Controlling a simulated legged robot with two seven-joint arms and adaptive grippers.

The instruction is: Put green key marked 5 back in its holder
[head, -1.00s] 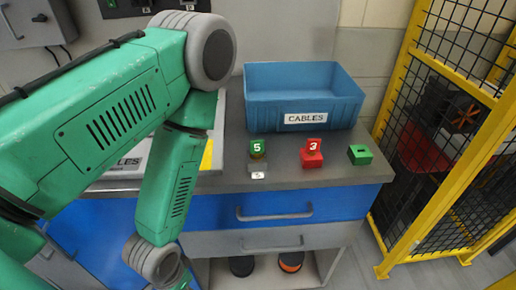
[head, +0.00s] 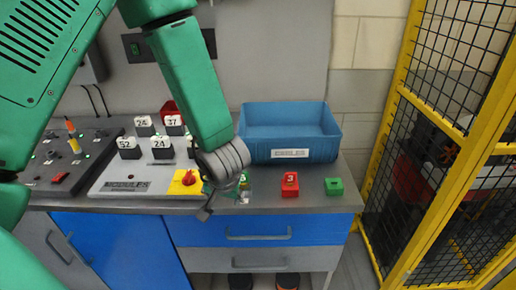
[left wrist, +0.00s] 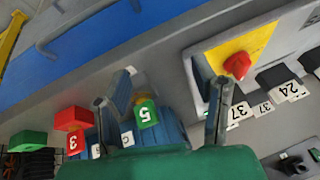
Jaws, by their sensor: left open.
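The green key marked 5 (head: 243,180) stands on a small grey block at the counter's front edge, partly hidden by my left gripper in the head view. In the left wrist view the key (left wrist: 147,114) shows its white 5 and a yellowish part, between my finger lines. My left gripper (head: 222,204) is open, just left of the key; its two fingers (left wrist: 162,108) also show in the wrist view. I cannot tell whether a finger touches the key. A green block (head: 334,186) sits at the right with nothing in it. My right gripper is not in view.
A red key marked 3 (head: 290,179) stands in a red block between the two. A blue bin (head: 325,149) labelled CABLES is behind. A panel with a red knob on yellow (head: 187,180) is left of the gripper. A yellow mesh fence (head: 385,135) is at right.

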